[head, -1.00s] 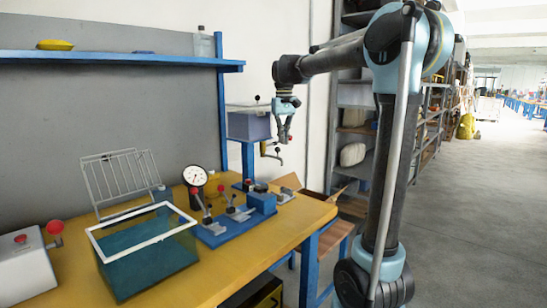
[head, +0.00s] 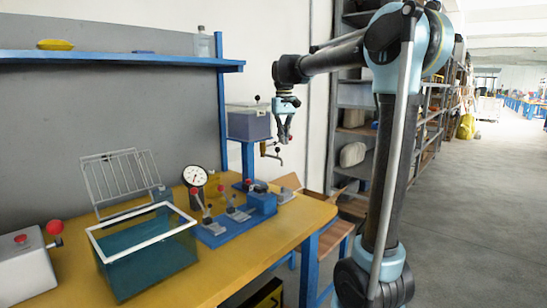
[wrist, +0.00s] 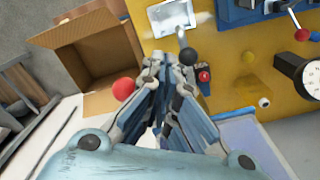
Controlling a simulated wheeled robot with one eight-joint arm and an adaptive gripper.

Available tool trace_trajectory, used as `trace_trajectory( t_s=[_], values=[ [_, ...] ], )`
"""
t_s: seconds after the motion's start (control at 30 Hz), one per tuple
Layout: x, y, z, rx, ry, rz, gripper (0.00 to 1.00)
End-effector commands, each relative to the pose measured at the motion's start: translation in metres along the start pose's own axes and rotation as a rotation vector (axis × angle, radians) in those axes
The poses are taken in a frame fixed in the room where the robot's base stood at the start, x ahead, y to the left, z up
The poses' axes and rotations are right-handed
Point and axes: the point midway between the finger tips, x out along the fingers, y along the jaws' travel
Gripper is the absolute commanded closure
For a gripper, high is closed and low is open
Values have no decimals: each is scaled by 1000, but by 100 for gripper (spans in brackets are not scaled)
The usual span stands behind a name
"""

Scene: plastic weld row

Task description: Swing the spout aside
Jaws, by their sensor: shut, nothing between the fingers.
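The spout (head: 271,155) is a thin bent metal piece with a small ball knob, at the right of a lidded grey-purple container (head: 248,124) on a blue stand. My gripper (head: 284,139) points down just above the spout in the head view, with its fingers together and empty. In the wrist view my gripper (wrist: 170,62) has a red ball (wrist: 124,88) beside its left finger and a black ball (wrist: 188,56) near the fingertips. The fingers hide part of the area between these balls. I cannot tell whether they touch the spout.
The yellow bench (head: 262,240) holds a blue fixture with toggle clamps (head: 232,222), a dial gauge (head: 195,177) and a teal tank (head: 145,250). An open cardboard box (wrist: 95,50) lies near the gripper. A blue shelf (head: 120,59) runs along the wall. The aisle at right is clear.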

Motion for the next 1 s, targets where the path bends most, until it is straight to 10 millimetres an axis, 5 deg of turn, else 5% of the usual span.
trace_trajectory(
  t_s=[1.0],
  values=[
    [36,0,1,0,0,0,100]
  ],
)
